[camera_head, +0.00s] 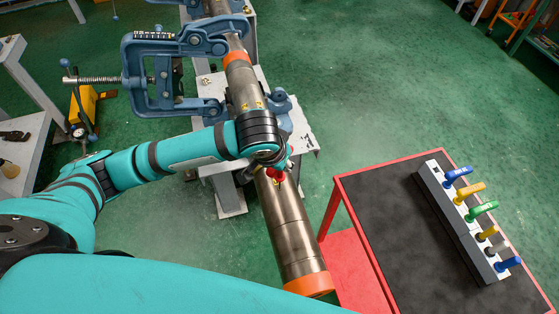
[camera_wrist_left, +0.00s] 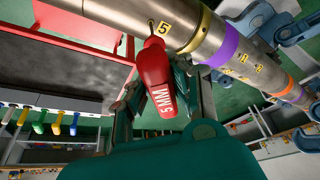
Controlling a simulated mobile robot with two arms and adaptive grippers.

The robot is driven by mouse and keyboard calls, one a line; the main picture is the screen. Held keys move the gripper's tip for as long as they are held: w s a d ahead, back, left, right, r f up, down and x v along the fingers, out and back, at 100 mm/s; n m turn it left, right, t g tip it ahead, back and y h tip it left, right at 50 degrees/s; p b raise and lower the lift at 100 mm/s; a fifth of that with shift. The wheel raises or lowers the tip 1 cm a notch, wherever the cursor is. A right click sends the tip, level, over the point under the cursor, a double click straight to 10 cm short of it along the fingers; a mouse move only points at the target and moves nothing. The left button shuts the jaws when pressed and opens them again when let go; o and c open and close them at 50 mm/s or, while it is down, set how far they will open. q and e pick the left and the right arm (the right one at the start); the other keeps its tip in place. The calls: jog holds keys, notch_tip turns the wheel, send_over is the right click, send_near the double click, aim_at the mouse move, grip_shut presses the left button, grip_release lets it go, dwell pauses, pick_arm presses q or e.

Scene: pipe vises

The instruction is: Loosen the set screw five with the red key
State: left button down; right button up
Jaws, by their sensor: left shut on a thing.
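The red key (camera_wrist_left: 158,80), marked 5 MM, is held in my left gripper (camera_wrist_left: 155,92), whose fingers are shut around its handle. Its short metal tip (camera_wrist_left: 151,26) reaches the steel pipe (camera_wrist_left: 205,38) beside the yellow tag 5 (camera_wrist_left: 164,28). I cannot tell whether the tip sits inside set screw five, which is hidden. In the head view the left gripper (camera_head: 272,160) is over the pipe (camera_head: 287,225), with the red key (camera_head: 278,175) showing just below the wrist. My right gripper is not in view.
A red cart (camera_head: 372,265) with a dark top stands at right, bearing a rack (camera_head: 455,225) of several coloured keys.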

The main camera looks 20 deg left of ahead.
pick_arm(q)
jog(key=n+p, duration=0.1)
jog(key=p, duration=0.1)
jog(key=shift+s+n+y+p, duration=0.2)
jog(key=shift+n+y+p, duration=0.15)
jog(key=shift+n+y, duration=0.05)
jog(key=shift+d+n+y+p, duration=0.1)
jog(key=shift+n+y+p, duration=0.2)
jog(key=shift+n+p, duration=0.45)
jog(key=shift+d+f+n, duration=0.1)
jog(key=shift+f+n, duration=0.2)
jog(key=shift+n, duration=0.25)
jog(key=shift+w+n+g+y, duration=0.1)
jog(key=shift+n+g+y, duration=0.2)
jog(key=shift+n+y, duration=0.35)
jog(key=n+g+y, duration=0.1)
jog(key=n, duration=0.4)
jog(key=shift+d, duration=0.1)
jog(key=shift+w+r+n, duration=0.2)
jog(key=shift+n, duration=0.05)
jog(key=shift+a+f+n+y, duration=0.1)
jog(key=shift+a+n+y, duration=0.15)
jog(key=shift+n, duration=0.15)
